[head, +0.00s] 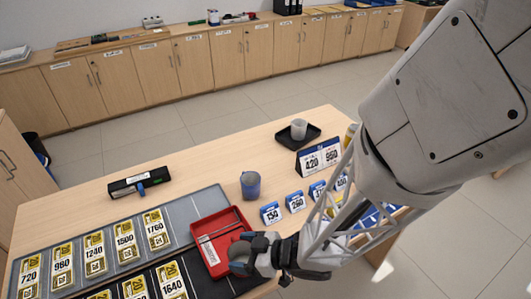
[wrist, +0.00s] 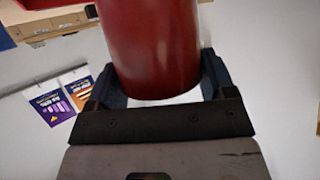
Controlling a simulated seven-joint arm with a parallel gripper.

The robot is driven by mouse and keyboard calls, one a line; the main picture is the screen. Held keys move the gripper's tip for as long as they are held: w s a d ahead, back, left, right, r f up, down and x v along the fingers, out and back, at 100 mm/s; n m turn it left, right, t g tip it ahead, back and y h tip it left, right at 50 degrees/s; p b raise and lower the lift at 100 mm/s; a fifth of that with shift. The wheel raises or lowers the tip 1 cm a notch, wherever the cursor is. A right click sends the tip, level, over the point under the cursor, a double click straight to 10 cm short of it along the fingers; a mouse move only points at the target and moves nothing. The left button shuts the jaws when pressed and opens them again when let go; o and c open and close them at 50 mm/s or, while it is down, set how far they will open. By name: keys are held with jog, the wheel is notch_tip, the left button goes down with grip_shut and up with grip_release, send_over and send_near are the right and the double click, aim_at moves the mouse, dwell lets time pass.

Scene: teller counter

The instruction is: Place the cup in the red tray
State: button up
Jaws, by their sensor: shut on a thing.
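My gripper (head: 243,254) is at the right front edge of the red tray (head: 228,217) in the head view. In the wrist view, my gripper (wrist: 155,84) is shut on a smooth red cylindrical body, which looks like a red cup (wrist: 152,45), with a finger on each side. Its far end is out of frame. In the head view I cannot tell this cup from the red tray behind the gripper, nor whether it touches the tray. A blue-grey cup (head: 250,184) stands upright behind the tray. A white cup (head: 299,129) stands in a black tray (head: 283,138) farther back.
Numbered yellow cards lie on a grey mat (head: 181,213) and a dark mat to the left. A black box (head: 139,181) lies at the back left. Blue-white number signs (head: 270,212) and a larger sign (head: 319,157) stand to the right. The counter's back middle is clear.

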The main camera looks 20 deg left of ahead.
jog(key=w+a, duration=0.6)
jog(key=shift+a+f, duration=0.25)
jog(key=shift+f, duration=0.15)
jog(key=shift+f, duration=0.15)
jog(key=shift+f, duration=1.6)
jog(key=shift+f, duration=0.1)
jog(key=o, duration=1)
jog(key=v, duration=1.2)
